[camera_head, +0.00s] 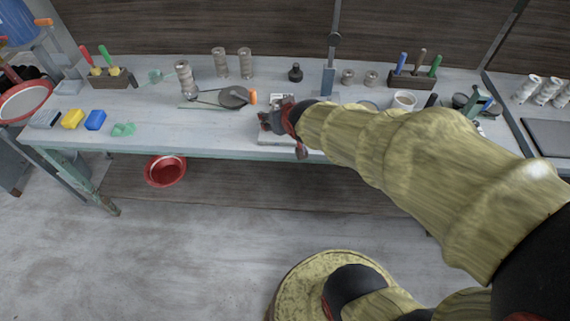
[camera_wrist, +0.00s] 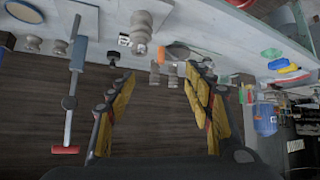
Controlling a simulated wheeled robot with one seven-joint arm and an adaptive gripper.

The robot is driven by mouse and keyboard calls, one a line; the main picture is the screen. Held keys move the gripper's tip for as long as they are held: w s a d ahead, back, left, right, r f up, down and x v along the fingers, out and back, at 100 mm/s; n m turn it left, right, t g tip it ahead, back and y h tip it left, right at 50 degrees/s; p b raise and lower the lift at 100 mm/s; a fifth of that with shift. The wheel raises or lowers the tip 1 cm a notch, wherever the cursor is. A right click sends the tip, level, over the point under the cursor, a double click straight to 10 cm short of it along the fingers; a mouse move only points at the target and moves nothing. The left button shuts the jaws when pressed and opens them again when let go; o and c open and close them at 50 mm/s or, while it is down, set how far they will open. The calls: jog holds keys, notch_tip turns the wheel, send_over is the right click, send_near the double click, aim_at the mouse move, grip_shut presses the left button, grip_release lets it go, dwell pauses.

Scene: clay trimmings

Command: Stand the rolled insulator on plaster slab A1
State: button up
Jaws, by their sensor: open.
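A grey ribbed insulator (camera_wrist: 141,28) shows in the wrist view, which has the bench upside down. Its base seems to rest on a pale slab near the bench's front edge; whether it sits fully flat is hard to tell. In the head view that pale slab (camera_head: 268,137) lies partly under my gripper (camera_head: 272,120), which hides most of what stands there. A small white label (camera_head: 282,99) lies just behind; its text is unreadable. In the wrist view my gripper (camera_wrist: 159,72) has its fingers wide apart with nothing held, and the insulator is outside them.
Another ribbed piece (camera_head: 184,78) stands by a dark disc with an orange-handled tool (camera_head: 236,96). Two more ribbed pieces (camera_head: 232,63) stand at the back. Tool blocks (camera_head: 413,78) and cups are to the right. A red bowl (camera_head: 165,171) is below the bench.

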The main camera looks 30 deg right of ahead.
jog(key=s+a+r+g, duration=0.1)
jog(key=s+a+r, duration=0.1)
jog(key=s, duration=0.4)
jog(key=s+a+r+n+g+y, duration=0.1)
jog(key=s+a+r, duration=0.1)
jog(key=s+a, duration=0.2)
jog(key=s+a+r+g+y, duration=0.1)
jog(key=s+a+r+g, duration=0.1)
jog(key=s, duration=0.8)
jog(key=shift+a+n, duration=0.3)
jog(key=shift+a, duration=0.45)
